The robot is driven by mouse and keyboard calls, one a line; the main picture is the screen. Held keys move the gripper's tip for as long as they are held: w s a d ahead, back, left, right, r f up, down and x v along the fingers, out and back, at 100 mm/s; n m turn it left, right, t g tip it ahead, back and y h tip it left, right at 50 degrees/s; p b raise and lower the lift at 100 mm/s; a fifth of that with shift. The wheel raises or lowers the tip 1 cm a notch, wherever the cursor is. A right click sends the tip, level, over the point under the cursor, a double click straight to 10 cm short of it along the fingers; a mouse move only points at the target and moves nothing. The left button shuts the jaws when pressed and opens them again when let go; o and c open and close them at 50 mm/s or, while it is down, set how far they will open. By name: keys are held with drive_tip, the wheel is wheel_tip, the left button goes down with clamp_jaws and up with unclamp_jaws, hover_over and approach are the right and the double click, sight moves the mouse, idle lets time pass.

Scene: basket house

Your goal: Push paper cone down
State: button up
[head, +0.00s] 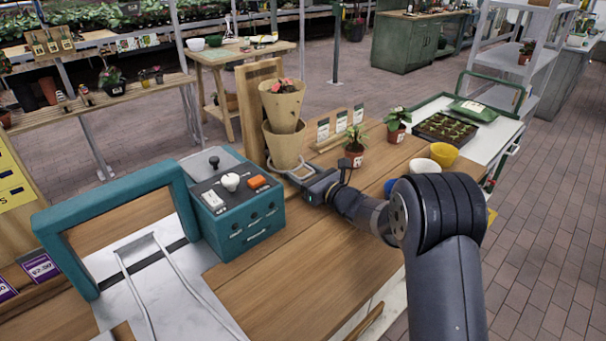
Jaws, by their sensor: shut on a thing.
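A brown paper cone (283,107) with a reddish-pink flowering plant (282,86) in its mouth stands upright above a second brown paper cone (285,150). The upper cone's narrow end sits at or inside the lower cone's mouth; how deep it goes is hidden. My gripper (285,168) reaches in from the right at the lower cone's base, below the upper cone. Its fingers are shut around the lower part of the lower cone, partly hidden behind it.
A wooden board (246,110) stands behind the cones. A teal machine (245,225) with knobs is at left front. Potted plants (354,150), a yellow pot (444,154) and a seedling tray (445,128) lie to the right. The tabletop (300,250) in front is clear.

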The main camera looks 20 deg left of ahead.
drive_tip(key=shift+w+d, duration=0.1)
drive_tip(key=shift+d, duration=0.05)
drive_tip(key=o, duration=1.1)
drive_tip(key=b+v, duration=0.1)
drive_tip(key=v, duration=0.9)
drive_tip(key=shift+s+d+b, duration=0.25)
drive_tip(key=shift+d+b, duration=0.05)
drive_tip(key=shift+b, duration=0.1)
drive_tip(key=shift+c, duration=0.3)
